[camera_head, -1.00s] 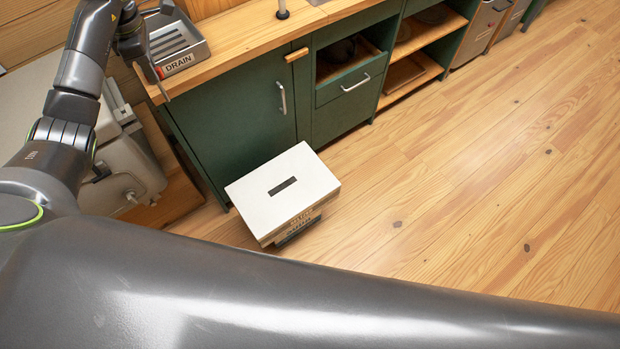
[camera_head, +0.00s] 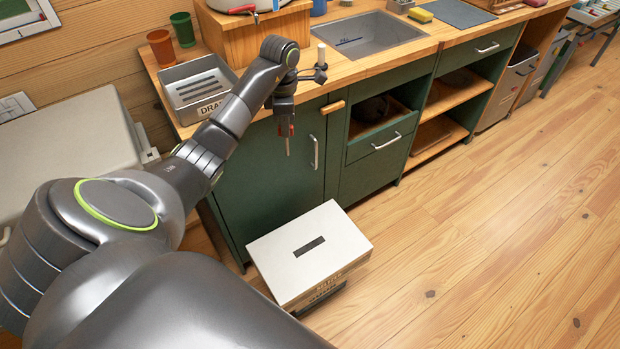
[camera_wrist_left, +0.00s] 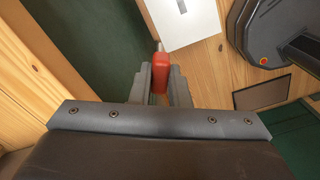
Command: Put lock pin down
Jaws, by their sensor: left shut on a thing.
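The lock pin has a red handle (camera_wrist_left: 160,74) and a thin pale metal shaft (camera_head: 288,146). In the head view it hangs shaft-down in front of the green cabinet door. My left gripper (camera_head: 286,122) is shut on the red handle. In the left wrist view, its two fingers (camera_wrist_left: 160,88) press on the handle from both sides, and only a short bit of shaft shows beyond it. The pin is clear of the counter and above the floor. My right gripper is not in view.
A white-topped box (camera_head: 340,235) with a dark slot stands on the floor below. A grey DRAIN tray (camera_head: 197,90) sits at the counter's left end, near a wooden block (camera_head: 255,35), cups and the sink (camera_head: 365,35). The wooden floor (camera_head: 470,240) at right is clear.

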